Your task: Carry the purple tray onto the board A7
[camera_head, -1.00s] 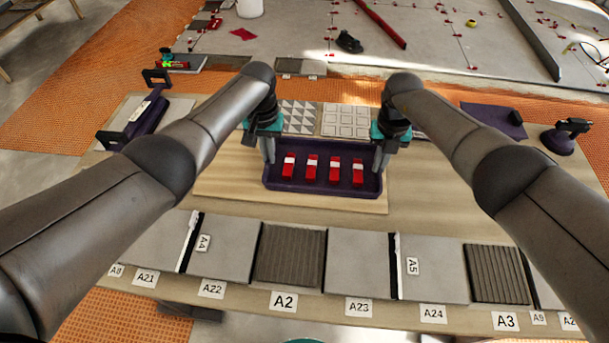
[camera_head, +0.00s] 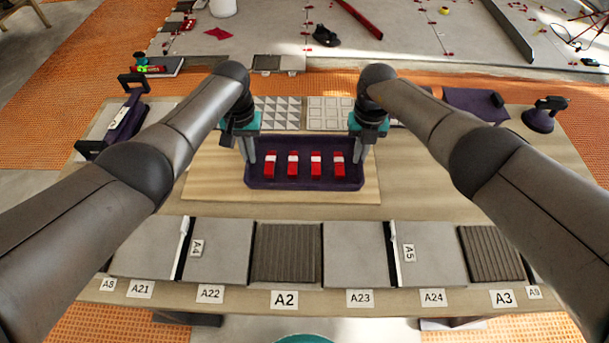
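The purple tray (camera_head: 304,184) is upright in the middle of the table, with several red blocks with white bands in it. It appears over a pale wooden board (camera_head: 215,185); I cannot tell if it touches it. No A7 label is readable. My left gripper (camera_head: 250,155) has its fingers at the tray's left end wall. My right gripper (camera_head: 357,153) is at the right end wall. The fingers look close to the walls, but whether they are shut on them is unclear.
Patterned tiles (camera_head: 277,112) lie just behind the tray. A row of grey slabs and ribbed tiles (camera_head: 287,252) with labels fills the front edge. A purple handled tool (camera_head: 125,122) is at left, and a suction cup tool (camera_head: 541,118) at right.

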